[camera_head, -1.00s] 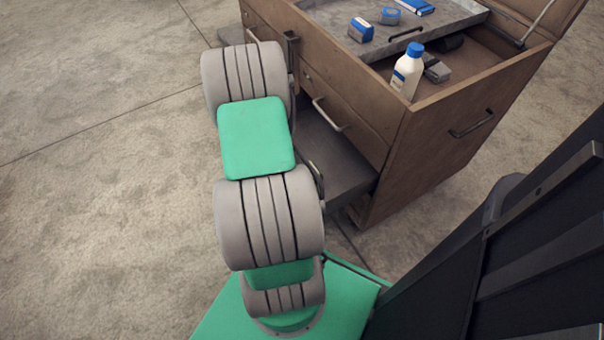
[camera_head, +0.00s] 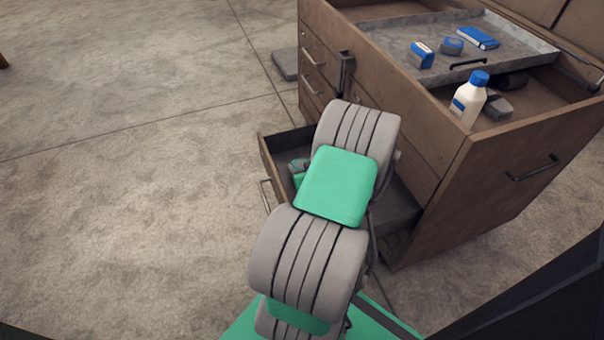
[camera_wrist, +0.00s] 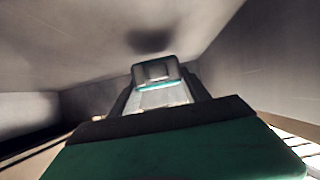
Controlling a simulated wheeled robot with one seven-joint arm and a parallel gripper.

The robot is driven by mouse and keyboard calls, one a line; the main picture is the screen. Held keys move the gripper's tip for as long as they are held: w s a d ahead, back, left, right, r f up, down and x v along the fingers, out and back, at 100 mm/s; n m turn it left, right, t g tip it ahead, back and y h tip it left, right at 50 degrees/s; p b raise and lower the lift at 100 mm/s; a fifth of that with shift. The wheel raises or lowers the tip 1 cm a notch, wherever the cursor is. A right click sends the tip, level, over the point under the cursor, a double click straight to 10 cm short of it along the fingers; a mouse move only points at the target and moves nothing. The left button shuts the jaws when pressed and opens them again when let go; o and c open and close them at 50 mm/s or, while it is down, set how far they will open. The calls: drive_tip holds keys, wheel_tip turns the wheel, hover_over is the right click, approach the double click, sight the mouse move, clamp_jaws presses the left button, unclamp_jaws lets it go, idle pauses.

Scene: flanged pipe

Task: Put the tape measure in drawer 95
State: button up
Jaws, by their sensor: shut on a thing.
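My gripper (camera_wrist: 157,100) is low inside an open drawer, with grey walls and floor around it in the wrist view. It is shut on a small grey thing with a teal band (camera_wrist: 158,72), which I take to be the tape measure; a dark shadow lies on the drawer floor beyond it. The open drawer (camera_head: 285,135) is pulled out low from the wooden cabinet in the head view. My arm covers much of it and hides the held thing there. No drawer number is readable.
The cabinet (camera_head: 500,190) has an open top with a grey tray (camera_head: 390,38) holding small blue items. A white bottle with a blue cap (camera_head: 468,100) and a grey block (camera_head: 498,107) stand beside the tray. Shut drawers with handles line the cabinet's left face.

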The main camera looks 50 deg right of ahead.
drive_tip(key=shift+w+f, duration=0.1)
drive_tip(key=shift+f, duration=0.9)
drive_tip(key=o, duration=1.7)
drive_tip(key=shift+r, duration=0.1)
drive_tip(key=shift+c, duration=0.2)
drive_tip(key=shift+r, duration=0.3)
drive_tip(key=p+v, duration=0.2)
drive_tip(key=v, duration=0.4)
drive_tip(key=shift+s+a, duration=0.1)
drive_tip(key=shift+s, duration=0.2)
drive_tip(key=shift+s+a+r+p, duration=0.1)
drive_tip(key=shift+s+a+p, duration=0.2)
drive_tip(key=shift+s, duration=0.05)
